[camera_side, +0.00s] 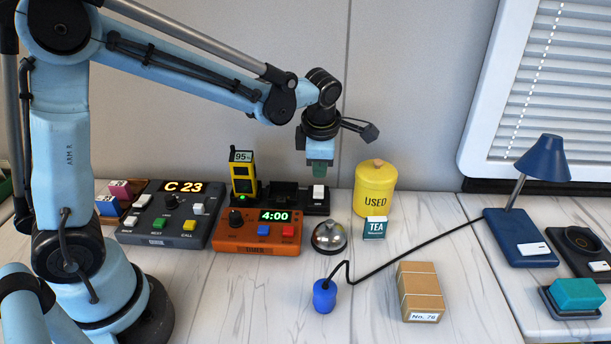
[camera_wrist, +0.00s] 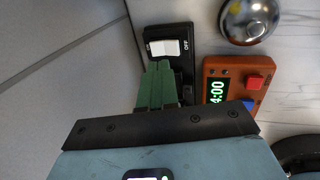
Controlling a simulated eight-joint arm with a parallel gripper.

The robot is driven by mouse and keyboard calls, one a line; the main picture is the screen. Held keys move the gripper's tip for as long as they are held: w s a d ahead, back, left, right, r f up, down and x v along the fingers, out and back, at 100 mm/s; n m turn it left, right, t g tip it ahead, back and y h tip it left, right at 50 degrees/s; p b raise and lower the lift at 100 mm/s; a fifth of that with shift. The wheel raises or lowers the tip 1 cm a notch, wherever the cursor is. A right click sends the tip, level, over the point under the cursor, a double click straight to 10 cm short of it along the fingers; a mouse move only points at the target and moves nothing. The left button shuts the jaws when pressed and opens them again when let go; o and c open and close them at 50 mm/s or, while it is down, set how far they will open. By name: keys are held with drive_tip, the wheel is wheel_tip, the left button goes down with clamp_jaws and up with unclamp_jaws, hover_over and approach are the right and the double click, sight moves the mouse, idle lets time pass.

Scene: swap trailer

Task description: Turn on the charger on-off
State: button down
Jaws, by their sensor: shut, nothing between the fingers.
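The black charger (camera_side: 285,196) stands at the back of the table, behind the orange timer. It also shows in the wrist view (camera_wrist: 182,36). Its white on-off switch (camera_side: 319,192) is at the charger's right end; in the wrist view the switch (camera_wrist: 165,47) sits beside the word OFF. A yellow handset (camera_side: 243,176) showing 95% stands upright at the charger's left end. My gripper (camera_side: 319,173) points down above the switch, and its green fingers are shut and empty. In the wrist view the gripper (camera_wrist: 160,66) tips appear just below the switch; I cannot tell whether they touch.
The orange timer (camera_side: 258,247) reading 4:00 is in front of the charger. A silver bell (camera_side: 329,237), a TEA box (camera_side: 375,228) and a yellow USED canister (camera_side: 375,179) stand to the right. A grey C 23 console (camera_side: 173,237) is left. The wall (camera_side: 420,90) is close behind.

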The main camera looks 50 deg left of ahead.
drive_tip(key=v, duration=0.8)
drive_tip(key=shift+w+a+r, duration=0.2)
drive_tip(key=shift+w+r, duration=0.05)
drive_tip(key=shift+r, duration=0.25)
drive_tip(key=shift+s, duration=0.1)
drive_tip(key=s+f+m+t+h, duration=0.15)
drive_tip(key=s+m, duration=0.45)
drive_tip(key=m, duration=0.7)
drive_tip(key=s+f+m+t+h, duration=0.1)
drive_tip(key=s+f+m+t, duration=0.2)
drive_tip(key=s+m, duration=0.75)
wheel_tip(320, 180, up, 5)
drive_tip(key=n+g+y, duration=0.2)
drive_tip(key=n+g, duration=0.3)
drive_tip(key=n, duration=1.8)
hover_over(319, 186)
drive_tip(key=s+d, duration=0.2)
drive_tip(key=s, duration=0.1)
drive_tip(key=shift+n, duration=0.25)
drive_tip(key=x, duration=1.4)
drive_tip(key=shift+w+d+f, duration=0.1)
drive_tip(key=shift+d+f, duration=0.15)
drive_tip(key=shift+d, duration=0.1)
